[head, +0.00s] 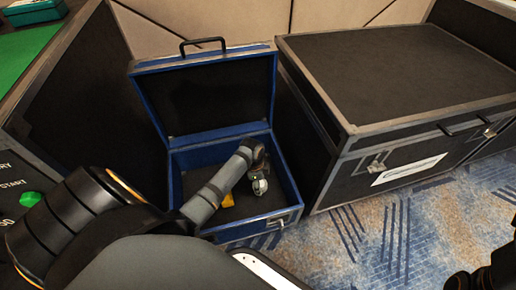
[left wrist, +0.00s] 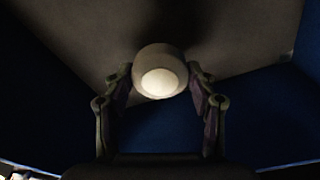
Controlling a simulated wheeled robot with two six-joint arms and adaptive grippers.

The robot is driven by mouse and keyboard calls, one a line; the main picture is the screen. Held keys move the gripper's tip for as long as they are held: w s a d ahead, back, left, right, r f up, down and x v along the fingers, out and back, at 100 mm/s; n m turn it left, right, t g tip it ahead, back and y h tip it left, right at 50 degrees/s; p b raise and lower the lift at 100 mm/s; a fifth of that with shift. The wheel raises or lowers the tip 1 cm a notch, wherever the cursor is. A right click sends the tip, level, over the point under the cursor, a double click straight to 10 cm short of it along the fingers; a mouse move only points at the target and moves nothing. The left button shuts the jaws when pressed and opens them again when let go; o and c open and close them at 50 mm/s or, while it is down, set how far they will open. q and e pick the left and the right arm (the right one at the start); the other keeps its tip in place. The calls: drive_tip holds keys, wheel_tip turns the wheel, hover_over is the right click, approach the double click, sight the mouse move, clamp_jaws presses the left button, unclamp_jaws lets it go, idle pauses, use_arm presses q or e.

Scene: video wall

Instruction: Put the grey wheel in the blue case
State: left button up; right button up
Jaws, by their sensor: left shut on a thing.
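The blue case (head: 283,219) stands open on the floor, its lid raised at the back. My left arm reaches down into it from the left. My left gripper (head: 259,172) is inside the case, toward its right side, and is shut on the grey wheel (head: 260,187). In the left wrist view the wheel (left wrist: 160,78) shows as a pale round shape between the two fingertips (left wrist: 160,88), with dark case floor and blue walls around it. I cannot tell whether the wheel touches the case floor. A dark part of my right gripper (head: 478,278) shows at the lower right edge.
A yellow thing (head: 228,201) lies in the case, partly behind my left arm. A large black case (head: 410,75) with metal edges stands close on the right. A green-topped table (head: 25,50) carries a green box (head: 35,12) at upper left. Patterned carpet (head: 400,225) is clear at lower right.

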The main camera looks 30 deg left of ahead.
use_arm(q)
wheel_tip(320, 180, down, 3)
drive_tip(key=shift+f+b, duration=0.15)
drive_tip(key=shift+b, duration=0.95)
drive_tip(key=shift+f, duration=0.3)
drive_tip(key=shift+r, duration=0.2)
drive_tip(key=o, duration=1.3)
drive_tip(key=shift+f, duration=0.15)
drive_tip(key=shift+c, duration=0.2)
drive_tip(key=r+p, duration=0.2)
drive_tip(key=r, duration=0.1)
drive_tip(key=r+p, duration=0.2)
drive_tip(key=r, duration=0.2)
drive_tip(key=a+r+p, duration=0.1)
drive_tip(key=r+p, duration=0.2)
drive_tip(key=r, duration=0.1)
drive_tip(key=shift+s, duration=0.3)
drive_tip(key=shift+a+r+p, duration=0.15)
drive_tip(key=shift+r+p, duration=0.15)
drive_tip(key=shift+r, duration=0.35)
